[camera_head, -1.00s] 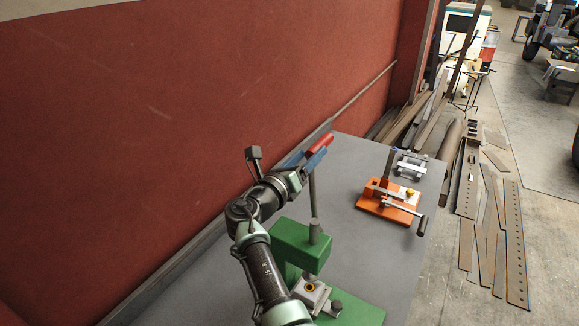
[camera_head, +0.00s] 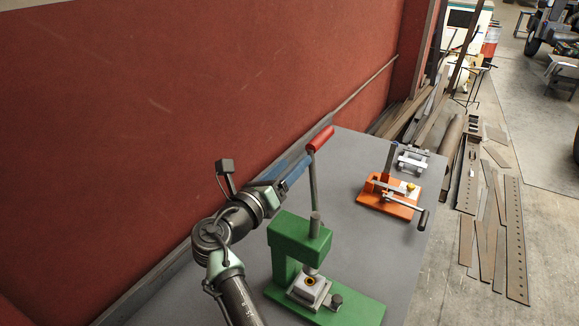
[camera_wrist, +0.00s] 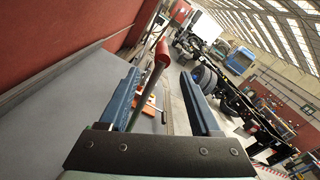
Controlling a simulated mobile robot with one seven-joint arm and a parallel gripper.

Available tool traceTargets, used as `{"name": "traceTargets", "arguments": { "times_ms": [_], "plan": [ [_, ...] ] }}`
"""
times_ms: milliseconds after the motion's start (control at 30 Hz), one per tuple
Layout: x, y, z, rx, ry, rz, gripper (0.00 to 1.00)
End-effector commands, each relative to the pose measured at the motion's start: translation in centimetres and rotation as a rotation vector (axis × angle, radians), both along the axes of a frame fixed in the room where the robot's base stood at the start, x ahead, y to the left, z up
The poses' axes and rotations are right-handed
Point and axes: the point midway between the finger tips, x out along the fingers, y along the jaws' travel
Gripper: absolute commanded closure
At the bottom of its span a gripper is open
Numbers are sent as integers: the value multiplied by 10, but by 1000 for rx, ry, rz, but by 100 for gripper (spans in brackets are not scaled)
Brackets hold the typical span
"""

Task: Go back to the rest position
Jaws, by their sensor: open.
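My gripper (camera_head: 297,170) is open and empty, at the left of the red lever handle (camera_head: 320,139) in the head view. Its two blue fingers (camera_wrist: 163,90) are spread apart in the wrist view. The red handle (camera_wrist: 162,51) and its grey rod show between the fingers in the wrist view, beyond the gripper's base. The lever stands upright on the green press (camera_head: 298,236). A small grey block with a yellow-ringed hole sits beneath the press head. Whether a finger touches the rod I cannot tell.
The grey table (camera_head: 345,235) carries an orange fixture (camera_head: 390,207) with a crank and yellow knob, and a small grey metal fixture (camera_head: 412,160) behind it. A red wall (camera_head: 200,110) runs along the table's left side. Metal strips lie on the floor at right.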

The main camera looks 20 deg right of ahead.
Motion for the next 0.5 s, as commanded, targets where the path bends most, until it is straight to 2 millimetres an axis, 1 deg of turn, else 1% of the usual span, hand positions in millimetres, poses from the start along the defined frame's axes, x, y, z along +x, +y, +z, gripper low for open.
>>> {"name": "traceTargets", "arguments": {
  "times_ms": [233,267,367,467,500],
  "plan": [
    [0,0,0,2,-1,1,36],
    [1,4,1,32,-29,12,36],
    [6,23,11,204,-183,72,36],
    [9,51,31,492,-424,164,36],
    [9,63,43,626,-533,204,36]
  ]
}}
